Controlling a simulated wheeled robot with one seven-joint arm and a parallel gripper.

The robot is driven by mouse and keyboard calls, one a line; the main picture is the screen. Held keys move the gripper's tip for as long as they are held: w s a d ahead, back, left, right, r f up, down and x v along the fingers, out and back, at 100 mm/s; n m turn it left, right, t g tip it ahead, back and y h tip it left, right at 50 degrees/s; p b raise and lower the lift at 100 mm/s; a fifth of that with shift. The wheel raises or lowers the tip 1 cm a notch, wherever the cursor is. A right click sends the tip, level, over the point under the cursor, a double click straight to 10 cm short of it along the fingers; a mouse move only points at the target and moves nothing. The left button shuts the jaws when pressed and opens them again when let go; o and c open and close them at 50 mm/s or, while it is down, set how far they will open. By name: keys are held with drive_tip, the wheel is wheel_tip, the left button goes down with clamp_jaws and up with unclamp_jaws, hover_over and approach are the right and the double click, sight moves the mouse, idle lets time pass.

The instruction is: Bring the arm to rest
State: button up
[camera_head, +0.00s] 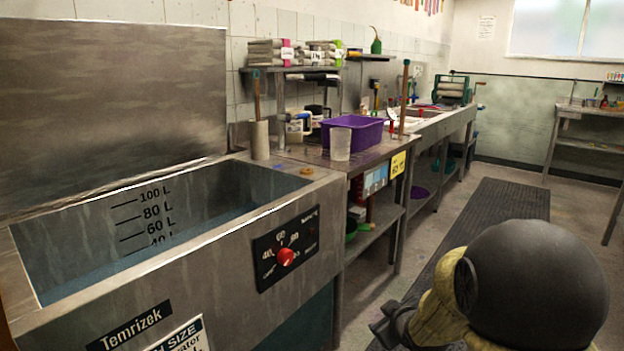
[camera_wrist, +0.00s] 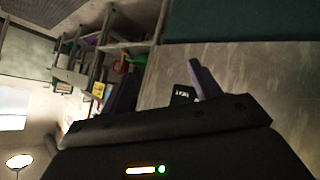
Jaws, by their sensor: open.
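My arm (camera_head: 535,285), with a dark rounded link and a yellowish part, fills the lower right of the head view. My gripper (camera_head: 386,326) shows at its left end as a small dark shape over the floor, to the right of the steel tank. In the wrist view its dark body fills the bottom, and a greyish finger stands up near the middle. I see nothing held in it.
A steel tank (camera_head: 200,262) with a raised lid (camera_head: 112,110) and red knob (camera_head: 286,257) stands at left. Beyond it, a bench carries a purple tub (camera_head: 352,133) and clear beaker (camera_head: 340,144). A dark ribbed mat (camera_head: 498,205) lies along the open aisle.

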drive_tip(key=s+a+f+m+g+p, duration=0.15)
drive_tip(key=s+m+g, duration=0.6)
drive_tip(key=s, duration=1.25)
wheel_tip(320, 180, up, 35)
drive_tip(key=p, duration=3.5)
drive_tip(key=shift+a+h+p, duration=0.25)
drive_tip(key=shift+h+p, duration=0.15)
